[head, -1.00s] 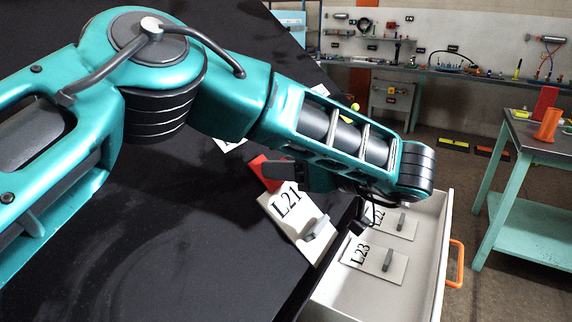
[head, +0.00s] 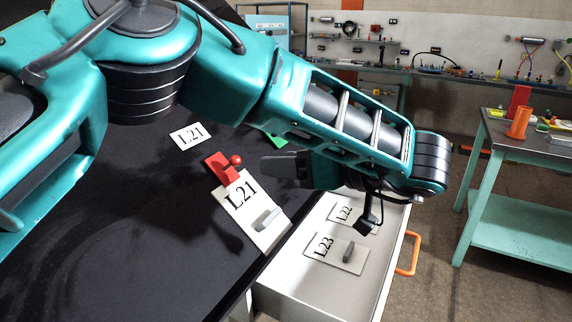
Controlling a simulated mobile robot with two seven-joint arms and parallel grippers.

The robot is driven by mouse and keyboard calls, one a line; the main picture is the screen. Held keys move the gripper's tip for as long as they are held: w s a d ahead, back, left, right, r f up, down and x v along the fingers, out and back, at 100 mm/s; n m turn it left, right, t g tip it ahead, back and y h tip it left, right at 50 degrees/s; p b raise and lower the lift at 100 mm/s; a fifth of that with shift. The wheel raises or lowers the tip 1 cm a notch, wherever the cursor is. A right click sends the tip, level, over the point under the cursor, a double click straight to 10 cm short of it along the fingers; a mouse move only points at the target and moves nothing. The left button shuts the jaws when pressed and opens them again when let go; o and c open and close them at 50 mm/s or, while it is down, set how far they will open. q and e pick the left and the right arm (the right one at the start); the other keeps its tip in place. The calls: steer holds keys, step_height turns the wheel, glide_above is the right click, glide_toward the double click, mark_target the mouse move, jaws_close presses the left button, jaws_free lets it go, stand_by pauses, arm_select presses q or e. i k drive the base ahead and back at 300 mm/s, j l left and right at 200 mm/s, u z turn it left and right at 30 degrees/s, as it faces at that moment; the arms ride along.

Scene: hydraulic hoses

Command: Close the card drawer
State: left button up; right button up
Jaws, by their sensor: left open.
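The card drawer (head: 385,277) is pulled out from under the right side of the black table. It is light grey with an orange handle (head: 409,254) on its front. Cards L22 (head: 342,213) and L23 (head: 325,248) lie inside it, each with a grey grip. My left gripper (head: 325,195) is open above the table edge and the drawer's far part. One dark finger points left over the table and the other hangs over the drawer. It holds nothing that I can see. My right gripper is out of view.
Card L21 (head: 240,203) lies on the black table (head: 120,250) by a red clip (head: 222,170) and near the drawer. A small L21 label (head: 188,136) lies behind it. A teal side table (head: 520,219) with orange and red items stands right. Floor between is clear.

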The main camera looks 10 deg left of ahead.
mark_target(294, 287)
steer(key=k+l, duration=0.15)
steer(key=l, duration=0.2)
steer(key=k+l, duration=0.15)
steer(key=l, duration=0.25)
steer(key=k+l, duration=0.15)
steer(key=l, duration=0.2)
steer(key=k+l, duration=0.1)
steer(key=l, duration=0.3)
steer(key=k+l, duration=0.15)
steer(key=l, duration=0.2)
steer(key=k+l, duration=0.15)
steer(key=l, duration=0.25)
steer(key=k+l, duration=0.15)
steer(key=l, duration=0.2)
